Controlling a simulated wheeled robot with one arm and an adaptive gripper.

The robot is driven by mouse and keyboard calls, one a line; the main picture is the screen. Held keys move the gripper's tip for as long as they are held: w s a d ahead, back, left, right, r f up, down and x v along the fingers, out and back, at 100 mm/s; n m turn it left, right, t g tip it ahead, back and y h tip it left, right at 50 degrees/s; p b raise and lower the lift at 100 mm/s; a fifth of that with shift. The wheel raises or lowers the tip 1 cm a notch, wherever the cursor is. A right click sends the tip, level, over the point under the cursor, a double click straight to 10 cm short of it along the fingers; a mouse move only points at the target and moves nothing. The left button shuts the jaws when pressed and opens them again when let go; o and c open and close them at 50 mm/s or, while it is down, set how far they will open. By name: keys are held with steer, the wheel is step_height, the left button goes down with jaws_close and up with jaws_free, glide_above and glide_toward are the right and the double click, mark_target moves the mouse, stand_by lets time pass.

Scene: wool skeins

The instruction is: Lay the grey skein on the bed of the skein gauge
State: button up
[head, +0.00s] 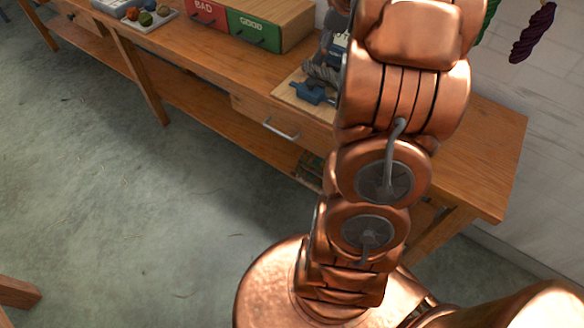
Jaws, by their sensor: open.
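The skein gauge stands on the bench, with a pale wooden base (302,101), blue parts (312,93) and a white marked piece (340,46). My arm covers its right side. A grey twisted bundle, which looks like the grey skein (321,72), lies at the gauge just above the blue parts. I cannot tell whether it rests fully on the bed. A dark part of my gripper (331,35) seems to show above the bundle, at the arm's left edge; the rest is hidden. It is open, and whether its fingers touch the bundle is not clear.
The wooden bench (203,58) runs along the wall. On it stand a red BAD box (206,13), a green GOOD box (254,33) and a tray (150,24) with several coloured balls. A purple skein (532,34) hangs at the right. The bench's right end is clear.

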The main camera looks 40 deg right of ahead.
steer(key=s+a+n+g, duration=0.1)
steer(key=s+a+n, duration=0.2)
steer(key=a+n, duration=0.35)
steer(key=s+a+n+g, duration=0.1)
steer(key=s+a+n, duration=0.25)
steer(key=a, duration=0.55)
steer(key=s+a+n+g, duration=0.1)
steer(key=s+a+n, duration=0.35)
steer(key=a, duration=0.25)
steer(key=s+a+f+n+g+h, duration=0.1)
steer(key=s+a+f+n, duration=0.1)
steer(key=s+n, duration=0.5)
steer(key=s+a+f+n+g, duration=0.1)
steer(key=s+a+n, duration=0.4)
steer(key=s, duration=0.3)
steer(key=shift+a+f+n+h, duration=0.3)
steer(key=shift+f+n+h, duration=0.1)
steer(key=shift+n, duration=0.45)
steer(key=shift+r, duration=0.15)
